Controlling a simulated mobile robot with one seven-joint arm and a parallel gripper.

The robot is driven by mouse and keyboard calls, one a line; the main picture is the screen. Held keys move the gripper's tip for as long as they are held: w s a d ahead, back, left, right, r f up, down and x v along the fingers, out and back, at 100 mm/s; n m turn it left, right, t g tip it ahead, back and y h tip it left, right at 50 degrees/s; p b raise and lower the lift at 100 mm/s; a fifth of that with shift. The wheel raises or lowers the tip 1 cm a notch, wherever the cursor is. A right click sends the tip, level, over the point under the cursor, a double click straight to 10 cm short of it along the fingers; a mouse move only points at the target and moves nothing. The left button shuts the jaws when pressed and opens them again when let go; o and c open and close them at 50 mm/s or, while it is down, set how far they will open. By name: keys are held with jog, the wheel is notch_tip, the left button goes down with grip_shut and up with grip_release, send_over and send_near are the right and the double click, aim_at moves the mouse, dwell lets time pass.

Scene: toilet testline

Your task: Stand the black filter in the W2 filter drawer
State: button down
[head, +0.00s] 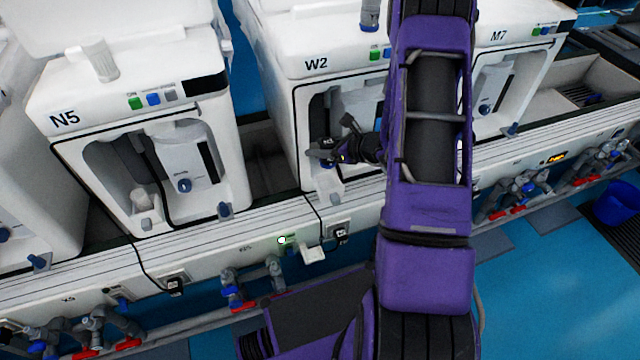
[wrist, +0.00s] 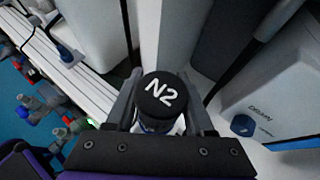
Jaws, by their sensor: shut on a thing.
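My gripper (wrist: 160,112) is shut on the black filter (wrist: 160,97), which has a round black cap marked N2 in white. Below the cap, a blue and white part shows between the fingers; the lower end is hidden. In the head view, my gripper (head: 345,152) is at the front of the white W2 machine (head: 318,88), by the left recess of its front. The filter's dark cap (head: 327,142) shows there, small and partly covered. The W2 filter drawer is not clearly seen, and I cannot tell whether the filter touches it.
The N5 machine (head: 120,95) stands to the left and the M7 machine (head: 510,65) to the right. A white bench ledge (head: 265,225) with valves and hoses runs below. A white panel (wrist: 262,105) with a blue knob is close at the right of my gripper.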

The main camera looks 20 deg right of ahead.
notch_tip(320, 180, down, 10)
jog(key=shift+r+b, duration=0.1)
jog(key=shift+b, duration=0.75)
jog(key=shift+c, duration=1.4)
grip_release()
jog(key=shift+f, duration=0.2)
jog(key=shift+r, duration=0.2)
jog(key=p+v, duration=0.1)
jog(key=v, duration=1.1)
jog(key=shift+f, duration=0.15)
